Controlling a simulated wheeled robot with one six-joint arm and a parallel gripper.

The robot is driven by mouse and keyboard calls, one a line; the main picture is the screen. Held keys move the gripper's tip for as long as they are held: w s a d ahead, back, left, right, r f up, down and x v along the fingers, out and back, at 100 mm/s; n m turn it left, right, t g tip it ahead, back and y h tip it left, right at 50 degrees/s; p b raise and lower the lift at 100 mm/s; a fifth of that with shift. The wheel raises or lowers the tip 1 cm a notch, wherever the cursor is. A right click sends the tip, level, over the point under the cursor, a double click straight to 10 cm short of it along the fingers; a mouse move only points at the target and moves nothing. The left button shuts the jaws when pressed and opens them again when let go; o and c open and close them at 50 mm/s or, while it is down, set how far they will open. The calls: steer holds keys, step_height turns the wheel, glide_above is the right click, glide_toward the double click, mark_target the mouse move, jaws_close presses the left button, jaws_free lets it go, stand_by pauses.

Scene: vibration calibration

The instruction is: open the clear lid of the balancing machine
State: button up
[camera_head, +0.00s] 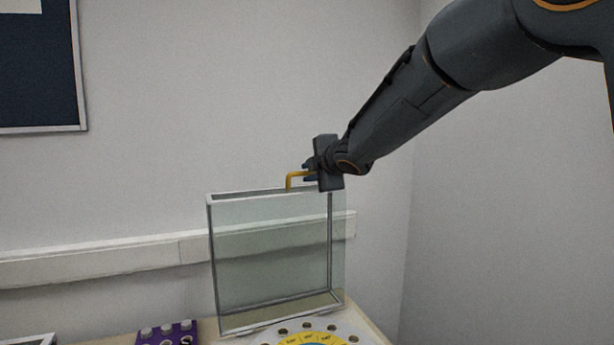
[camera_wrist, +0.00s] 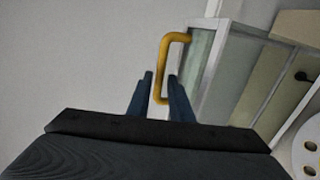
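The clear lid (camera_head: 270,255), a glassy box-like panel with a pale grey frame, stands about upright behind a round dial plate in the head view. Its yellow handle (camera_head: 290,180) is at the top edge. My gripper (camera_head: 308,172) is at this handle. In the wrist view the handle (camera_wrist: 162,75) passes between the two dark fingers of my gripper (camera_wrist: 160,80), with a gap beside it, so the fingers look open around it. The lid's framed clear panel (camera_wrist: 200,70) lies to the right there. The lid's hinge cannot be made out.
The white plate with a yellow and blue dial (camera_head: 315,333) lies in front of the lid. A purple block with round pegs (camera_head: 168,333) sits on the table to its left. A white wall rail (camera_head: 100,260) runs behind. The air left of the lid is clear.

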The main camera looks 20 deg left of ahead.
steer(key=shift+v, duration=2.7)
steer(key=shift+a, duration=0.1)
